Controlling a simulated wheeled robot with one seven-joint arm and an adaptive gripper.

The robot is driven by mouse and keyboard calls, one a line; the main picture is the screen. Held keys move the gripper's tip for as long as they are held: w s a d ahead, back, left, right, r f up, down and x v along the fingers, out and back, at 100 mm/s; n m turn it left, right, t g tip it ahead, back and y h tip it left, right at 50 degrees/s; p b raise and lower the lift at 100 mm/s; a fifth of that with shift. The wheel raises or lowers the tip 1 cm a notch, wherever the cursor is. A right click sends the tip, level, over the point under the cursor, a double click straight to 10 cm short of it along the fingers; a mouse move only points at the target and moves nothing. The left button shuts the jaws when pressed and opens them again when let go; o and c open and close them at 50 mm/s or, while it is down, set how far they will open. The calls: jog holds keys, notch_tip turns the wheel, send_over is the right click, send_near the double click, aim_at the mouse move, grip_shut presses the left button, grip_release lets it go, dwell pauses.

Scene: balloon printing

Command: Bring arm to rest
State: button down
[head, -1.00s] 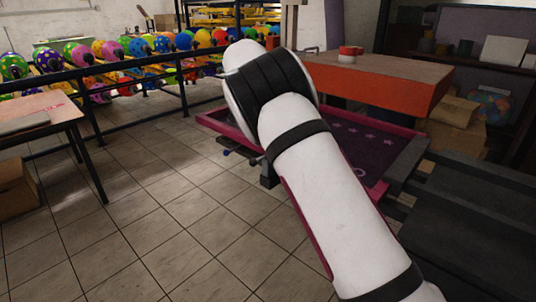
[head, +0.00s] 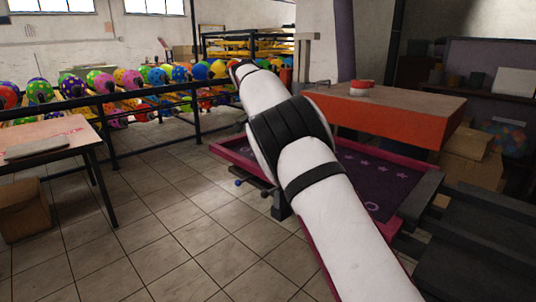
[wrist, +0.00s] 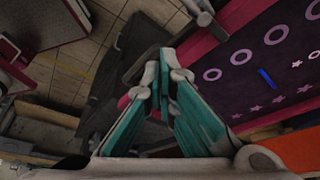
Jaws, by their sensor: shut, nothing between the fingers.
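My arm (head: 310,165) reaches up and away across the middle of the head view, its far end left of the orange-sided table. In the wrist view my gripper (wrist: 164,60) shows with its two teal fingers drawn together at the tips, with nothing between them. The gripper's fingers are hidden in the head view. The gripper is in the air beside the magenta-framed printing bed (wrist: 228,40), touching nothing that I can see.
The printing bed (head: 237,155) with its dark star-patterned sheet lies below and behind my arm. An orange-sided table (head: 400,120) holds a red-and-white item (head: 361,88). A work table (head: 70,143) stands left. Racks of balloons (head: 100,82) line the back.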

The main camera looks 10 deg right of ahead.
jog(key=s+d+r+n+t+y+p, duration=0.1)
jog(key=s+d+r+n+y+p, duration=0.25)
jog(key=s+r, duration=0.65)
jog(key=s+d+r+n+t+p, duration=0.1)
jog(key=s+d+r+n+p, duration=0.2)
jog(key=s+d+r+n, duration=0.7)
jog(key=s+a+f+n+t+p, duration=0.1)
jog(key=s+a+f+n, duration=0.1)
jog(key=s, duration=0.8)
jog(key=s+a+f+n+t+p, duration=0.1)
jog(key=s+a+f+n+p, duration=0.1)
jog(key=s, duration=0.8)
jog(key=s+a+f+n+t+p, duration=0.1)
jog(key=s+a+f+n, duration=0.1)
jog(key=s, duration=0.8)
jog(key=shift+s+a+f+n+p, duration=0.25)
jog(key=shift+a+n+p, duration=0.15)
jog(key=shift+n, duration=0.35)
jog(key=shift+a, duration=0.1)
